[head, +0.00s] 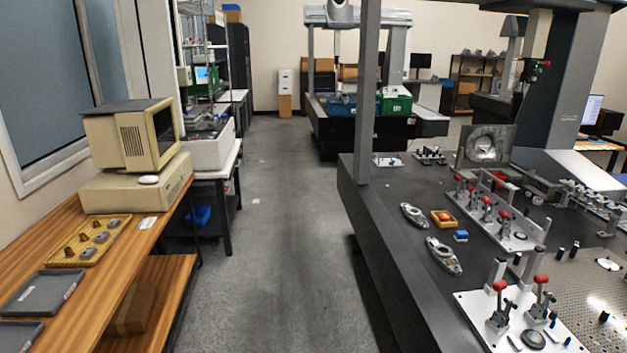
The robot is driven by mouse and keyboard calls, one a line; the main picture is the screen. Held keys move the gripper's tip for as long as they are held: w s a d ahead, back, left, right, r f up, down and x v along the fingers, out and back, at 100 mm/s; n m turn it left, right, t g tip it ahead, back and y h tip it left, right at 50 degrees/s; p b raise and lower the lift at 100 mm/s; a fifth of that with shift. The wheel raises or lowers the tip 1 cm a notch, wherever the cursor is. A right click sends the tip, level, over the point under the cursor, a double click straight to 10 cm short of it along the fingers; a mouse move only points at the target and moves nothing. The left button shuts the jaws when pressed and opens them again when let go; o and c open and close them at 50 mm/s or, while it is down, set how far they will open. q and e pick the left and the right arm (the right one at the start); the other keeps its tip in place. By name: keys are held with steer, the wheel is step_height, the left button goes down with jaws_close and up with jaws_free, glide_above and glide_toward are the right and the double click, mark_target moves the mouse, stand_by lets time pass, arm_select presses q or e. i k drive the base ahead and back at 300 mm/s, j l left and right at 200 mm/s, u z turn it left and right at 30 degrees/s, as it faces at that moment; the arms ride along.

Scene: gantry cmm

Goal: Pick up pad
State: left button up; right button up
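I cannot tell for sure which thing is the pad. A small blue block-like item (461,236) lies on the dark table (395,245) at the right, in front of a small yellow-orange tray (443,219) holding a reddish item. Grey oval metal parts lie near it, one (414,216) to the left of the tray and one (443,256) nearer to me. Flat dark grey trays (40,292) lie on the wooden bench (135,238) at the left. Neither of my grippers is in view.
A fixture plate with red-tipped clamps (513,318) stands at the near right, another (497,215) behind it. An upright column (367,90) rises at the table's left edge. An old computer (130,140) sits on the bench.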

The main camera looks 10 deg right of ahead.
mark_target(460, 236)
steer(key=i+l+z, duration=0.2)
steer(key=i+z, duration=0.2)
steer(key=i+l+z, duration=0.1)
steer(key=i+z, duration=0.7)
steer(key=i+j, duration=0.05)
